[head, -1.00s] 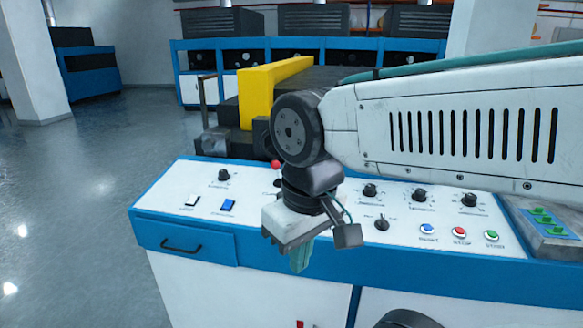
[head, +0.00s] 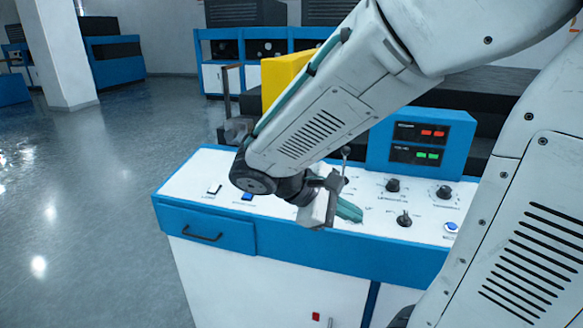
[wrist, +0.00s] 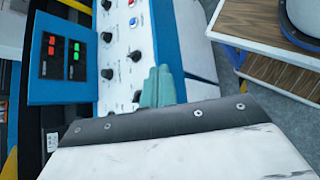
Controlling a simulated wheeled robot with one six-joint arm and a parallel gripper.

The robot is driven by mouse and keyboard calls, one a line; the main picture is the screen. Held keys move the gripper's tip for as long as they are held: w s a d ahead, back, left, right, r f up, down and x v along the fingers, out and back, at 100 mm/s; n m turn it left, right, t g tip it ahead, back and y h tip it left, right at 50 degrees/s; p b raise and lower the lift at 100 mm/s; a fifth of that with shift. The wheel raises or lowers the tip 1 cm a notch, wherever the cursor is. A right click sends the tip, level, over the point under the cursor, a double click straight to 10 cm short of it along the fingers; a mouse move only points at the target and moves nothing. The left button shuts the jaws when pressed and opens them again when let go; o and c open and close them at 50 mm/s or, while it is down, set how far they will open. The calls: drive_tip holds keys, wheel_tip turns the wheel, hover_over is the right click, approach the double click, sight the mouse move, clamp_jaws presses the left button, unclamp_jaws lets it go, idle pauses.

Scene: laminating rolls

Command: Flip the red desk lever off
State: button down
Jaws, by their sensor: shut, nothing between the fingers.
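The red lever does not show in either current view; my arm covers the part of the white control desk (head: 215,172) where its red ball tip was earlier. In the wrist view the shut fingers (wrist: 157,88) show in front of the desk panel (wrist: 118,62). Any contact with the desk cannot be told.
Dark knobs (head: 404,219), a white switch (head: 214,189) and a blue switch (head: 247,197) sit on the desk. A blue display box (head: 420,142) stands behind. A yellow part (head: 283,78) rises at the back. The floor at left is clear.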

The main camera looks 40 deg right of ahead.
drive_tip(key=w+d+f+n+t+h, duration=0.15)
drive_tip(key=w+n+t+h, duration=0.25)
drive_tip(key=w+n+h, duration=0.7)
drive_tip(key=w+a+f+n+t+y, duration=0.1)
drive_tip(key=w+a+f+n+t, duration=0.2)
drive_tip(key=w+t, duration=0.2)
drive_tip(key=w+a+f+n+t+y, duration=0.1)
drive_tip(key=w+a+f+n+t, duration=0.2)
drive_tip(key=w+f+t, duration=0.1)
drive_tip(key=w+t, duration=0.1)
drive_tip(key=w, duration=0.1)
drive_tip(key=shift+w+n+t, duration=0.3)
drive_tip(key=shift+t, duration=0.1)
drive_tip(key=x, duration=1.3)
drive_tip(key=shift+w+d+r, duration=0.15)
drive_tip(key=shift+w+d, duration=0.05)
drive_tip(key=shift+d, duration=0.15)
drive_tip(key=shift+a, duration=0.1)
